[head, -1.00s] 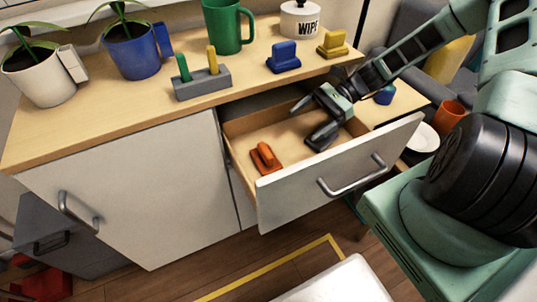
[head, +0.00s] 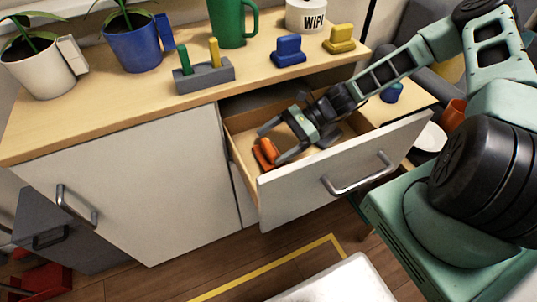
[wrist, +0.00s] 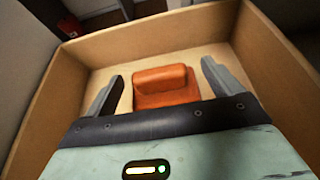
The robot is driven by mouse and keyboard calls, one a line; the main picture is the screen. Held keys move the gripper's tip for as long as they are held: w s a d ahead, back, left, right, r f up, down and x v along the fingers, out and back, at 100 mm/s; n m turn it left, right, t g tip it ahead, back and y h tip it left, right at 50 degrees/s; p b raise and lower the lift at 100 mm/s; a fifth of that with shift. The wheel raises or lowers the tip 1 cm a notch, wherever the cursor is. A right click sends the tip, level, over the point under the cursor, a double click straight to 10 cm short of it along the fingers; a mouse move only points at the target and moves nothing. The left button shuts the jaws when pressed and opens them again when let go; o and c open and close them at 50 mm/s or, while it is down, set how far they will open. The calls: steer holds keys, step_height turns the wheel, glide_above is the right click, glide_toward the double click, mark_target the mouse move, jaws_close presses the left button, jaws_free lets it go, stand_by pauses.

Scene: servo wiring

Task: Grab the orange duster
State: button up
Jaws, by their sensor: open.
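The orange duster (head: 265,152) lies on the floor of the open drawer, near its left end. In the wrist view the duster (wrist: 165,86) sits between my two spread fingers, with a gap on each side; its near part is hidden behind my gripper's body. My gripper (head: 272,143) is open and empty, reaching into the drawer from the right, its fingers on either side of the duster. In the wrist view my gripper (wrist: 162,88) shows both fingertips apart.
The drawer front (head: 335,165) and its wooden walls surround my gripper. The countertop (head: 120,105) above holds a blue duster (head: 288,50), a yellow duster (head: 341,39), a grey holder (head: 204,77), a green mug (head: 231,22) and potted plants.

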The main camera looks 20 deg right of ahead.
mark_target(265, 150)
steer(key=x, duration=0.4)
steer(key=shift+s+a+f, duration=0.1)
steer(key=shift+s+a, duration=0.05)
steer(key=shift+a, duration=0.1)
steer(key=shift+c, duration=0.3)
steer(key=c, duration=1)
